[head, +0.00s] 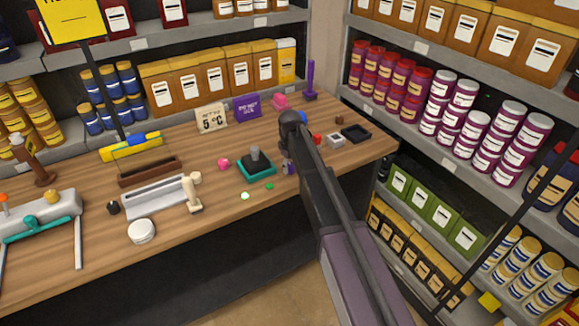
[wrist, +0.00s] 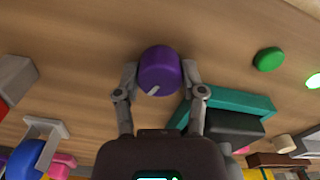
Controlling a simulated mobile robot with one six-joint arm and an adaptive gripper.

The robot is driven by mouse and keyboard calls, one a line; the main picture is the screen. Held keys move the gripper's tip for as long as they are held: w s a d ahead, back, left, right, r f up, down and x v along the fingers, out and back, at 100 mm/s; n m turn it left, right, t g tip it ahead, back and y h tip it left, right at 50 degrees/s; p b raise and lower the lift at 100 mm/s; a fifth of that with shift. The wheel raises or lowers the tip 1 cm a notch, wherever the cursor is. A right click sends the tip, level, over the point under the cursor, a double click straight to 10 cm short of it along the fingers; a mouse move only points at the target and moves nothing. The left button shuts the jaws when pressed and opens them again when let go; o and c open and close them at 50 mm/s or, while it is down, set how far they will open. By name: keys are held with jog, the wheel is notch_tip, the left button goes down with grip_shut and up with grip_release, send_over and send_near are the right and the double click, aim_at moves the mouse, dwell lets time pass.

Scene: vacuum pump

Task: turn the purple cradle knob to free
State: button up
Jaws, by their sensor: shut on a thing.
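The purple cradle knob (wrist: 159,71) is a round purple cap with a short pale line on it, which points to the lower left in the wrist view. My gripper (wrist: 160,78) is shut on it, one finger at each side. In the head view a bit of purple (head: 287,168) shows beside my arm; my arm hides most of the gripper there. A teal stand (head: 257,172) with a dark grey top is just left of the knob, and it also shows in the wrist view (wrist: 232,105). I see no readable label for free.
A dark green button (head: 269,186) and a bright green one (head: 245,196) lie near the front. A pink piece (head: 224,164) is left of the teal stand. A black tray (head: 354,133) and a white box (head: 335,140) are at the right. Shelves of goods surround the bench.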

jog(key=shift+s+a+n, duration=0.15)
jog(key=shift+n, duration=1.85)
jog(key=o, duration=1.1)
jog(key=shift+o, duration=0.2)
